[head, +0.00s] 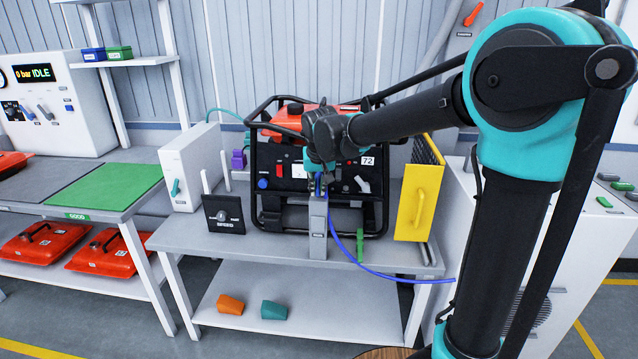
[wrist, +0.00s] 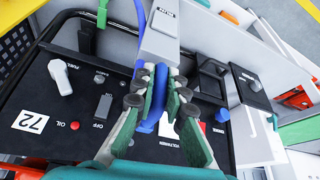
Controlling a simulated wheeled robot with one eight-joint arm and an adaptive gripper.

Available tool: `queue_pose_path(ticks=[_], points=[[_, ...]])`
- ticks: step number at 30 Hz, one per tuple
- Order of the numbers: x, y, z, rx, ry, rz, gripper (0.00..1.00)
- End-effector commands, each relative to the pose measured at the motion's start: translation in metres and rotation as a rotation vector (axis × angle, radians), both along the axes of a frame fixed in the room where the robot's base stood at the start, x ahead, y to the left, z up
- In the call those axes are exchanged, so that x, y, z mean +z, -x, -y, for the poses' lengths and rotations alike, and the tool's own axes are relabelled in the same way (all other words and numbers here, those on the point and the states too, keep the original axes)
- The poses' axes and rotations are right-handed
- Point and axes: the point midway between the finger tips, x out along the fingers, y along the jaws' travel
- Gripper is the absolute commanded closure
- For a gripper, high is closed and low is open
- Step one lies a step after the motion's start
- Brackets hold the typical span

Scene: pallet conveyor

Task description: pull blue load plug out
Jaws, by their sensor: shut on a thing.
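My gripper (head: 318,180) is shut on the blue load plug (wrist: 151,88), in front of the generator panel (wrist: 85,90). In the wrist view the green finger pads (wrist: 158,98) lie on both sides of the plug. The blue cable (head: 360,258) hangs from the gripper and runs down to the right over the bench edge. A grey labelled post (head: 318,228) stands directly below the gripper. It also shows just beyond the plug in the wrist view (wrist: 160,42). The plug's far end is hidden, so I cannot tell whether it sits in a socket.
The generator's black tube frame (head: 254,165) surrounds the panel. A yellow panel with a handle (head: 414,205) stands right of it. A black switch box (head: 223,213) and a white cabinet (head: 190,165) stand left. The bench front (head: 270,250) is mostly clear.

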Motion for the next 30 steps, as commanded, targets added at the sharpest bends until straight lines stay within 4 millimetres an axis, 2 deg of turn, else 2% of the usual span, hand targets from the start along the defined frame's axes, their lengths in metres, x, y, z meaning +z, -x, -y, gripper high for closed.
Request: queue_pose_path(ticks=[4,14,15,19,30], points=[[0.0,0.016,-0.002,0.003,-0.001,0.001,1.0],[0.0,0.02,-0.002,0.002,-0.001,-0.004,1.0],[0.0,0.02,-0.002,0.002,-0.002,-0.004,0.83],[0.0,0.019,-0.001,0.002,-0.001,-0.002,0.67],[0.004,0.02,-0.001,0.001,-0.001,0.0,0.67]])
